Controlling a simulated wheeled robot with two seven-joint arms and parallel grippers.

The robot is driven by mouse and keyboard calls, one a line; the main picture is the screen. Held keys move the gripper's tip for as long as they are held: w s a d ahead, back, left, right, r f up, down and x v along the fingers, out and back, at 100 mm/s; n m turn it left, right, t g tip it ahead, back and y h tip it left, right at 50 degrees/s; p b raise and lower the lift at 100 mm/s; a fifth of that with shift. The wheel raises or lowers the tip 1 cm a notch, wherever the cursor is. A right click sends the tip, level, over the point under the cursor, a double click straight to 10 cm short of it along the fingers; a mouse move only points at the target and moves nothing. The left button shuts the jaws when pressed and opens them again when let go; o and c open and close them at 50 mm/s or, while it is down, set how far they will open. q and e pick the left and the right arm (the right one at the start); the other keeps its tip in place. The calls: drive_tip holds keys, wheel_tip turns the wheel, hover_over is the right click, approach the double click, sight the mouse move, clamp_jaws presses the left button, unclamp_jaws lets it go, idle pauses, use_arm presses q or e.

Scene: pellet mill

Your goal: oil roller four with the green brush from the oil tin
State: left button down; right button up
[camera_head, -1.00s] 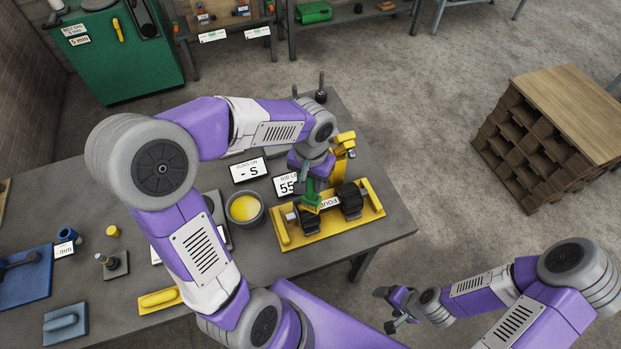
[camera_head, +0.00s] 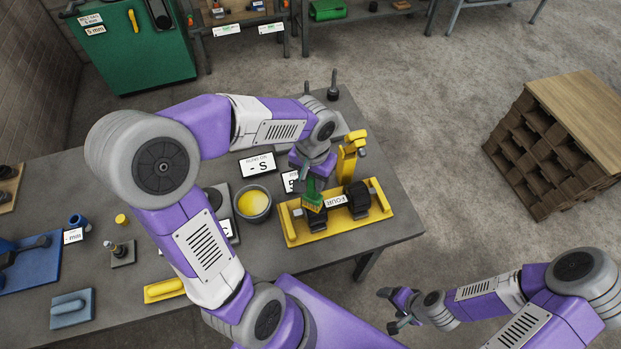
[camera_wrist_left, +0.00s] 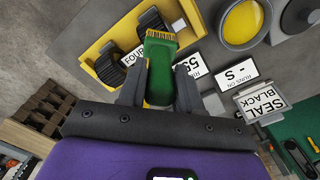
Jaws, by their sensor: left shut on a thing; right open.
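My left gripper (camera_head: 314,172) is shut on the green brush (camera_head: 312,197), which hangs with its yellow bristles downward. In the left wrist view the brush (camera_wrist_left: 160,65) sits between the two fingers. The yellow roller stand (camera_head: 338,224), labelled FOUR, carries two black ribbed rollers; the bristles are at the left roller (camera_head: 314,219), but I cannot tell if they touch. The right roller (camera_head: 357,200) is clear of the brush. The oil tin (camera_head: 253,203), a grey pot with yellow oil, stands just left of the stand. My right gripper (camera_head: 394,310) is open and empty, off the table.
Signs (camera_head: 258,165) stand behind the tin. A yellow clamp-like fixture (camera_head: 350,152) stands behind the stand. Blue trays and small parts lie on the table's left part. A wooden pigeonhole rack (camera_head: 545,150) stands on the floor at right.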

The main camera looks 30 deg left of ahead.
use_arm(q)
drive_tip(key=shift+w+d, duration=0.7)
drive_tip(key=shift+w, duration=0.05)
drive_tip(key=shift+a, duration=0.1)
drive_tip(key=shift+w+a, duration=0.25)
drive_tip(key=shift+a, duration=0.05)
drive_tip(key=shift+s+a, duration=0.8)
drive_tip(key=shift+s, duration=0.15)
